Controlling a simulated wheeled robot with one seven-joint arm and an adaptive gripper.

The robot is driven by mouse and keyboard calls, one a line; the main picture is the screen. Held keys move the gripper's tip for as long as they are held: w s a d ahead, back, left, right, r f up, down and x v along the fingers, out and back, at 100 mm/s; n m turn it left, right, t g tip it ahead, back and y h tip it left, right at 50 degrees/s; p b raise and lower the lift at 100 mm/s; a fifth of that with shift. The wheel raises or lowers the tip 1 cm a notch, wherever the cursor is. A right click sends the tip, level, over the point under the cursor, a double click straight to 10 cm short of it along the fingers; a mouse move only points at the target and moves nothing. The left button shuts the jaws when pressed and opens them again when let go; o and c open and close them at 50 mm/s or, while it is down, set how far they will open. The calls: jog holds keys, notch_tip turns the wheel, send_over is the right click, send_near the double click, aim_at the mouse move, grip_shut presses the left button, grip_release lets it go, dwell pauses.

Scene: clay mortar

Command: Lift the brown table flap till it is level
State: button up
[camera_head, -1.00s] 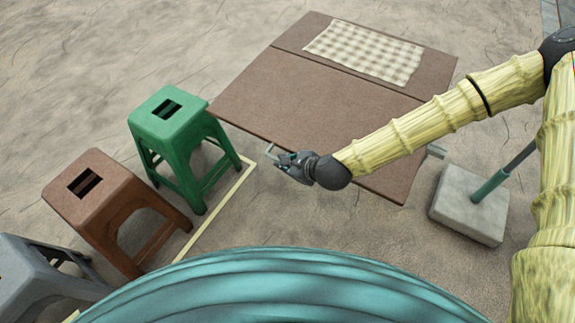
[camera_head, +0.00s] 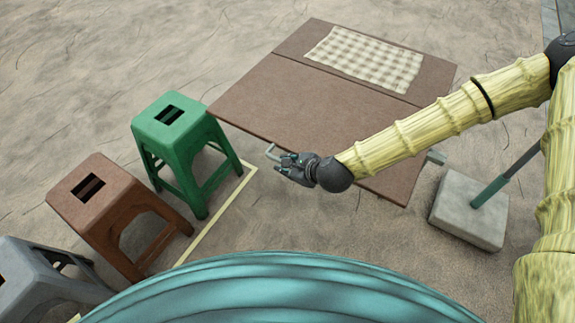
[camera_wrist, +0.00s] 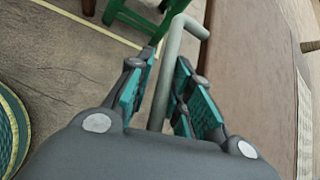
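The brown table flap (camera_head: 300,115) is the near panel of the brown table, along a seam from the table top (camera_head: 293,41). It stands out toward me nearly in line with the top; I cannot tell if it is exactly level. A grey bent handle (camera_head: 271,150) sticks out at its front edge. My gripper (camera_head: 284,163) is at this handle, just off the edge. In the wrist view the handle bar (camera_wrist: 166,80) runs between the teal finger pads, which close in on it near the tips. The flap's brown surface (camera_wrist: 245,80) is right of the fingers there.
A checked cloth (camera_head: 365,57) lies on the table top. Green (camera_head: 176,120), brown (camera_head: 95,190) and grey (camera_head: 35,270) stools stand at left, the green one close to the flap's left corner. A concrete block with a pole (camera_head: 468,210) stands at right.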

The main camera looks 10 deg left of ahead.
jog(key=v, duration=1.2)
dwell(0.5)
jog(key=s+d+f+n+g+h+p, duration=0.35)
jog(key=s+d+f+n, duration=0.25)
jog(key=s+f+n, duration=0.5)
jog(key=s+d+f+n+g+h+p, duration=0.1)
jog(key=s+d+f+n, duration=0.2)
jog(key=s+d+n, duration=0.2)
jog(key=s+d+f+n+g+h+p, duration=0.2)
jog(key=s+d, duration=0.4)
jog(key=d, duration=0.5)
jog(key=f+n, duration=0.1)
jog(key=n, duration=0.1)
jog(key=shift+s+d+f+n, duration=0.2)
jog(key=shift+s+f+n, duration=0.15)
jog(key=shift+f+n, duration=0.05)
jog(key=shift+h, duration=0.25)
